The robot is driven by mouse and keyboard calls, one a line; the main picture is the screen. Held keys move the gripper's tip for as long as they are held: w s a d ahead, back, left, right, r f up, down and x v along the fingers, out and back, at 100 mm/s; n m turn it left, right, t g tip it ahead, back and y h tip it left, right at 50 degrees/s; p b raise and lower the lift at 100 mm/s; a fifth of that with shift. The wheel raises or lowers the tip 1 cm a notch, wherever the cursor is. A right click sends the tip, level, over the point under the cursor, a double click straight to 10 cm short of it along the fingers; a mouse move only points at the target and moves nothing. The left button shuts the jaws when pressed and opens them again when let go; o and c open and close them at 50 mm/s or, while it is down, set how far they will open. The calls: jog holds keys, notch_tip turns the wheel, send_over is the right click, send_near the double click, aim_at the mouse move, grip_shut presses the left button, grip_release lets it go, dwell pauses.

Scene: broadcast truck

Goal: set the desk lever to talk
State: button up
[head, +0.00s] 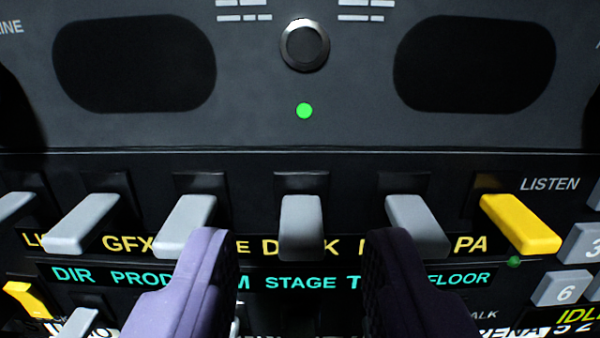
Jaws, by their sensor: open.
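The desk lever (300,226) is a grey paddle at the middle of the row, in front of the yellow label letters "D" and "K", and it hides the letters between them. It points straight out toward me, much like its grey neighbours. My gripper (299,240) is open, with one lilac finger to the left of the desk lever and one dark finger to the right. Both fingers stand apart from the lever, with nothing between them but it. The fingers hide parts of the labels on both sides. The talk marking for this lever cannot be read.
Grey levers (187,226) (418,224) flank it closely. A yellow lever (520,223) by "LISTEN" is at the right, near a small green light (514,262). Number keys (560,289) lie far right. Above are a round knob (304,45), a green light (304,111) and dark oval grilles.

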aim_at(301, 200)
jog(key=shift+w+r, duration=0.1)
jog(key=shift+w, duration=0.85)
grip_shut()
jog(key=f+t+b, duration=0.1)
jog(key=t+b, duration=0.1)
jog(key=b, duration=0.8)
jog(key=f+t+b, duration=0.1)
jog(key=t+b, duration=0.1)
jog(key=b, duration=0.8)
jog(key=shift+w+f+t, duration=0.2)
jog(key=shift+t, duration=0.2)
jog(key=shift+r+b, duration=0.1)
jog(key=shift+b, duration=0.25)
jog(key=shift+r, duration=0.15)
